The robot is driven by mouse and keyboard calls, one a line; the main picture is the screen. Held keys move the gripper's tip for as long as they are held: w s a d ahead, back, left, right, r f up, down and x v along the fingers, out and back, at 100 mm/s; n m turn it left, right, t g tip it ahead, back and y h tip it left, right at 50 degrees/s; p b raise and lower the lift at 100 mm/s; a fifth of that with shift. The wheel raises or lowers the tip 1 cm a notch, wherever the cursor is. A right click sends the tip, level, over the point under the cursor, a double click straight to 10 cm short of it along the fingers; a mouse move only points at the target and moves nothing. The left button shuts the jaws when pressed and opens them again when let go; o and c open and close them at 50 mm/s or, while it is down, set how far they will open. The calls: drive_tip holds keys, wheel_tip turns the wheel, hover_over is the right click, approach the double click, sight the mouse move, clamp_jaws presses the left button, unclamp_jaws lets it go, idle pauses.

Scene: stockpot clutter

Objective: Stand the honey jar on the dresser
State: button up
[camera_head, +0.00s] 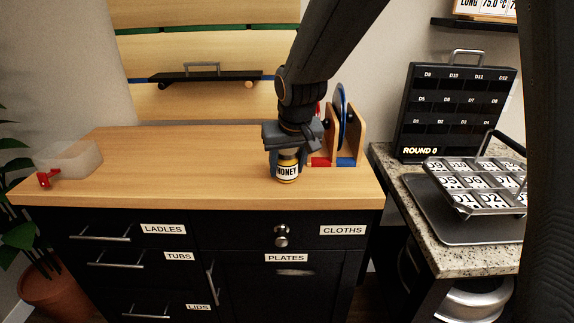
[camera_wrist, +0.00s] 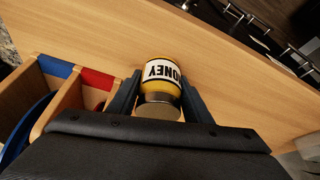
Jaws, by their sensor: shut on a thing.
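The honey jar (camera_head: 287,170) is a small yellow jar with a white label reading HONEY and a grey lid. It is upright over the wooden top of the dresser (camera_head: 190,165), near the right front part. My gripper (camera_head: 287,150) comes from above and is shut around the jar's upper part. In the wrist view the jar (camera_wrist: 160,78) sits between the two fingers of my gripper (camera_wrist: 157,98), with the dresser top (camera_wrist: 100,45) beyond it. The jar's base looks at or very close to the wood; I cannot tell if it touches.
A wooden rack (camera_head: 348,140) with red and blue bases and a blue plate stands just right of the jar. A clear tub (camera_head: 68,160) and a small red item (camera_head: 48,179) are at the far left. A granite counter (camera_head: 440,258) with trays is on the right. The middle top is clear.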

drive_tip(key=shift+f, duration=0.1)
drive_tip(key=o, duration=1.3)
drive_tip(key=v, duration=1.2)
drive_tip(key=s+d+f+m+g, duration=0.1)
drive_tip(key=s+d+f, duration=0.4)
drive_tip(key=s, duration=0.1)
drive_tip(key=s+d+f+g, duration=0.1)
drive_tip(key=s+d+f, duration=0.4)
drive_tip(key=s+f, duration=0.1)
drive_tip(key=s+d+f+m+g+h, duration=0.1)
drive_tip(key=s+d+f+g, duration=0.1)
drive_tip(key=s+d+f, duration=0.4)
drive_tip(key=shift+s+f+m+b, duration=0.2)
drive_tip(key=shift+s+m+b, duration=0.05)
drive_tip(key=shift+m+b, duration=0.1)
